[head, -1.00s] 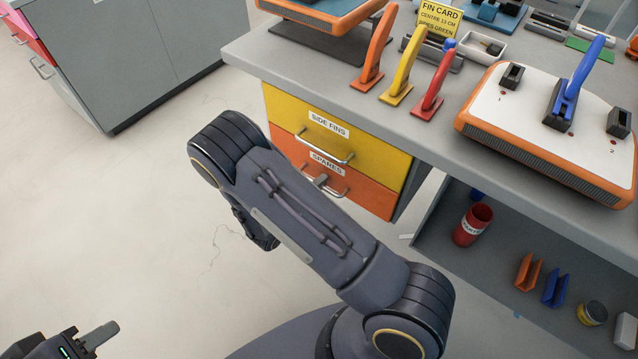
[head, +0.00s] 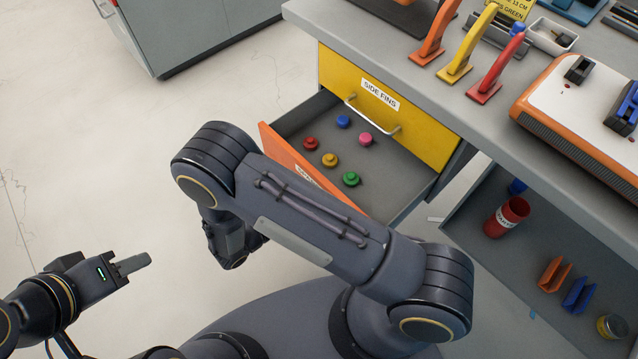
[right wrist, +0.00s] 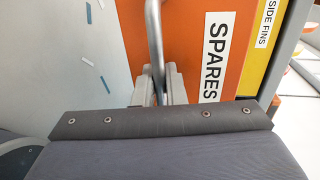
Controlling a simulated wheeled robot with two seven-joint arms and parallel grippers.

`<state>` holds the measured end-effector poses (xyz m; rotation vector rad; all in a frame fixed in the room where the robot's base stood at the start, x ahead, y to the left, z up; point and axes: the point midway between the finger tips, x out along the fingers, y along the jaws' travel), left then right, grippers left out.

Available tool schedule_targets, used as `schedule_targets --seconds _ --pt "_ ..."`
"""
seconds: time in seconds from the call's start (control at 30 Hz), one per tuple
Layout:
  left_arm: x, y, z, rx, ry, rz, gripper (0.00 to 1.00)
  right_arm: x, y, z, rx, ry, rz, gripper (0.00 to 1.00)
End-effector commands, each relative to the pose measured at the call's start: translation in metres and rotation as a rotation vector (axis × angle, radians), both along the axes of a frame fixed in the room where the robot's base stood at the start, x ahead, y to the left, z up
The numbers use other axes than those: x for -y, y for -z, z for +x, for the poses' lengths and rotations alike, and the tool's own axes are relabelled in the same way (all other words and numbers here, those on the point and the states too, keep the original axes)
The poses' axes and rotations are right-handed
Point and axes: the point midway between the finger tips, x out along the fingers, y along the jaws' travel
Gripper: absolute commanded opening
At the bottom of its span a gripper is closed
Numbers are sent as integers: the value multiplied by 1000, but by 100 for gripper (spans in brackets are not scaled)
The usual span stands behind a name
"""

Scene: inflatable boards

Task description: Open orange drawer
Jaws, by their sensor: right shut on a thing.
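The orange drawer (head: 285,158), labelled SPARES, stands pulled out below the yellow SIDE FINS drawer (head: 420,135). Several coloured caps, among them a green one (head: 351,179), lie on its grey floor. In the right wrist view the orange front (right wrist: 180,40) fills the middle. My right gripper (right wrist: 158,85) is shut on the metal drawer handle (right wrist: 155,40). In the head view my right arm hides that gripper and most of the drawer front. My left gripper (head: 140,264) is at the lower left, over the floor and away from the drawer; its jaw gap does not show clearly.
The grey workbench (head: 440,78) above holds orange, yellow and red fins and a white board (head: 600,90) with an orange edge. An open shelf at right holds a red cup (head: 507,217) and small parts. The floor at left is clear.

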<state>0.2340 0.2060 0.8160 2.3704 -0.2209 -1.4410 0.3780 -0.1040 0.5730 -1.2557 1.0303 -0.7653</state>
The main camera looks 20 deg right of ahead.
Motion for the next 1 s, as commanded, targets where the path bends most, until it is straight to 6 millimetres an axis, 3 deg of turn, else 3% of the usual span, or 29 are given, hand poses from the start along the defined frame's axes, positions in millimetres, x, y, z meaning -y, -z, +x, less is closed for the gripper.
schedule_targets --seconds 0.33,0.87,0.9,1.0 --pt "0 4 0 0 0 0 38 -37 1 -15 0 0 1 0" --pt "0 5 0 0 0 0 38 -43 0 -18 1 -1 1 0" --pt "0 5 0 0 0 0 38 -43 0 -17 1 -1 1 14" --pt "0 5 0 0 0 0 38 -43 0 -17 1 -1 1 15"
